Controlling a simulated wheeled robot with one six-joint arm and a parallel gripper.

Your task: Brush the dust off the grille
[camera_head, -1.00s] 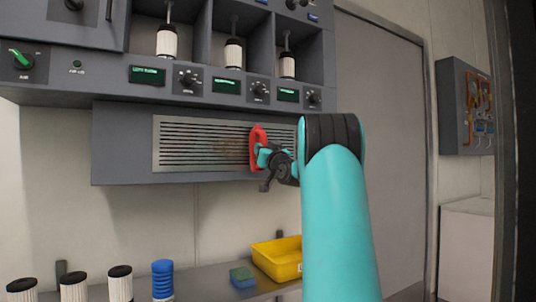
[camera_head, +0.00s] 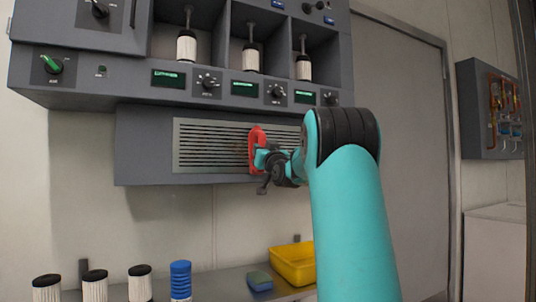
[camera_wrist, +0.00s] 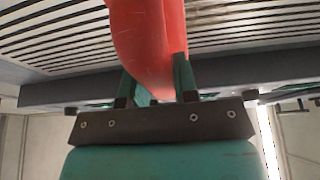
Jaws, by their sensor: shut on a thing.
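The grille (camera_head: 205,150) is a pale metal panel with dark horizontal slots, set in a grey housing under the chambers. My gripper (camera_head: 263,157) is shut on a red brush (camera_head: 256,140), which stands upright in front of the grille, right of its middle. In the wrist view the red brush (camera_wrist: 150,40) sits between both green fingers of my gripper (camera_wrist: 155,82), with the grille slots (camera_wrist: 50,30) behind it. Its bristles are hidden, so contact with the grille cannot be told. A faint brownish dust tint shows near the brush; its extent is unclear.
Above the grille is a control panel with knobs and green displays (camera_head: 244,89). Below is a shelf with a yellow bin (camera_head: 293,265), a blue-green sponge (camera_head: 260,281), a blue ribbed cylinder (camera_head: 180,280) and several white ribbed cylinders with black caps (camera_head: 140,284). A grey door stands right.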

